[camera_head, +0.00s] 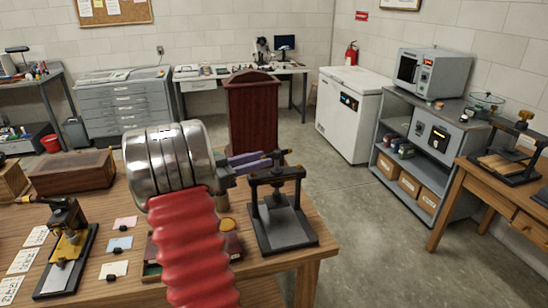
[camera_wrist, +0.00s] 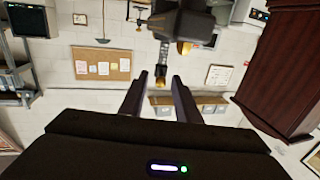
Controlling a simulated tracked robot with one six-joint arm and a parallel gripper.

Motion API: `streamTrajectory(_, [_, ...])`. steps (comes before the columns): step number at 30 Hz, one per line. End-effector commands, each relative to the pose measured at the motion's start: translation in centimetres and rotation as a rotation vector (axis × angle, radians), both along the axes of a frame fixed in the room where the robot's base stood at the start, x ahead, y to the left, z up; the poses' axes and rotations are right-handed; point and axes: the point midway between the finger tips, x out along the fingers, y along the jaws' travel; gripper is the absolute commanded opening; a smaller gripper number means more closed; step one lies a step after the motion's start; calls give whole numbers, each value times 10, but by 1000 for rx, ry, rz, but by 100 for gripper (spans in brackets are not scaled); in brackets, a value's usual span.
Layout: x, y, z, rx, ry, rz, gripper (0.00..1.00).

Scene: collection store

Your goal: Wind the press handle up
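A black screw press (camera_head: 284,222) stands upright on the near wooden table, close to its right edge. It has two posts, a crossbar and a flat base; its small handle (camera_head: 284,153) is at the top. My gripper (camera_head: 262,160) reaches in from the left at the height of the press top, its purple-grey fingers beside the handle. In the wrist view, which appears upside down, the fingers (camera_wrist: 160,78) are apart. A dark part of the press (camera_wrist: 180,22) hangs ahead of them, and a small brass-coloured end shows near the fingertips. I cannot tell whether they touch.
The near wooden table (camera_head: 190,219) also bears a wooden box (camera_head: 72,173), a stamping tool (camera_head: 70,240) and cards. A dark red lectern (camera_head: 252,115) stands behind. A second press (camera_head: 512,150) is on the right table. The floor right of the near table is clear.

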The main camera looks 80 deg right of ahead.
Motion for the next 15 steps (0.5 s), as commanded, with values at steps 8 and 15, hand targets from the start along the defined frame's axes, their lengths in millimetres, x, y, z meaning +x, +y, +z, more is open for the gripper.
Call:
streamTrajectory(8, [-30,-29,0,1,1,-1,30])
streamTrajectory(15, [-41,-41,0,1,1,1,30])
